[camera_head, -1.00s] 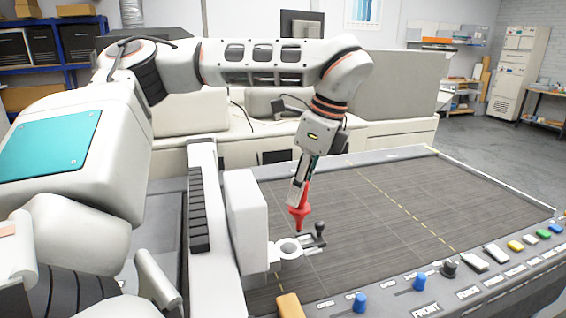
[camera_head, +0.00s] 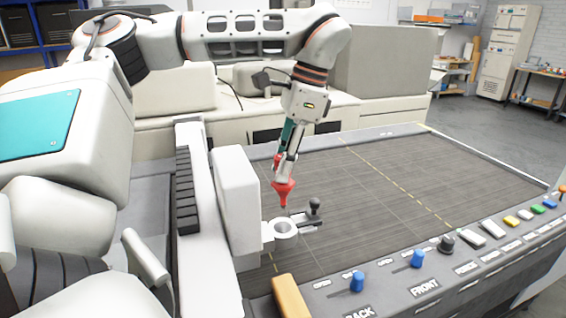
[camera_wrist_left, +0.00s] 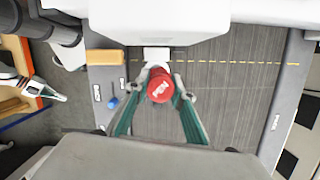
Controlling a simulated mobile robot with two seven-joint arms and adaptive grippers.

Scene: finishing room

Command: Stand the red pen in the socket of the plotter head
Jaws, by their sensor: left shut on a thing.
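The red pen (camera_head: 284,191) is held by my left gripper (camera_head: 285,163), point down and nearly upright. In the left wrist view, the pen's round red cap (camera_wrist_left: 160,88) sits between the fingers of the left gripper (camera_wrist_left: 162,92). The socket is a white ring (camera_head: 284,228) on the side of the white plotter head (camera_head: 236,195). The pen tip appears just above the ring's opening, with a small gap. From the wrist, the pen hides the ring. What looks like my right gripper (camera_wrist_left: 42,90) is at that view's left edge; its jaws are unclear.
A dark knob on a lever (camera_head: 315,206) stands right beside the ring. The plotter bed (camera_head: 385,190) is clear. The front panel carries blue knobs (camera_head: 357,282) and several coloured buttons. A tan bar (camera_head: 290,298) lies near the front edge.

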